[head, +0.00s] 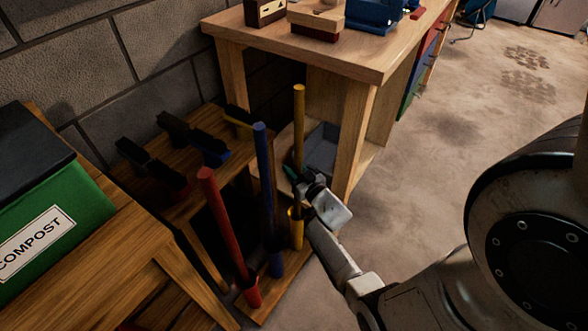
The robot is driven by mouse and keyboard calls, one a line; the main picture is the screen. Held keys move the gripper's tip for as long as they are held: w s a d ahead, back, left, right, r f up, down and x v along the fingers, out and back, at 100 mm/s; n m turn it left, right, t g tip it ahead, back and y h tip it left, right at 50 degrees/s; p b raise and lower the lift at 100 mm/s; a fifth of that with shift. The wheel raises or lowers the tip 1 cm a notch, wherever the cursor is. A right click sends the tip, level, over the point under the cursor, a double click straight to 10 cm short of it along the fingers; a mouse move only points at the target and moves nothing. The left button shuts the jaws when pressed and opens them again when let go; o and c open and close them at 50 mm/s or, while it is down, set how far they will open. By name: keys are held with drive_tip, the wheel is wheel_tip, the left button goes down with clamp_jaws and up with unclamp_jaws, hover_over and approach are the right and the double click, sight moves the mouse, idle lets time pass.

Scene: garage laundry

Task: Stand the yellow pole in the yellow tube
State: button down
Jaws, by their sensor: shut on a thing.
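The yellow pole (299,125) stands close to upright in the head view, in front of the workbench. My gripper (304,184) is shut on it around its lower part. The yellow tube (297,235) stands upright on the wooden base directly below my gripper, roughly in line with the pole. My gripper covers part of the pole's lower stretch, and I cannot tell whether its lower end is inside the tube or just above it.
A blue pole (264,180) and a red pole (222,220) stand to the left, each in a tube of its colour. A wooden workbench (352,130) is close behind. A green compost bin (60,215) sits at the left. Floor at the right is clear.

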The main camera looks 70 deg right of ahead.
drive_tip(key=c, duration=0.7)
unclamp_jaws()
drive_tip(key=shift+f, duration=0.1)
drive_tip(key=p+v, duration=0.2)
drive_tip(key=v, duration=0.8)
drive_tip(key=shift+s+a, duration=0.2)
drive_tip(key=shift+s, duration=0.1)
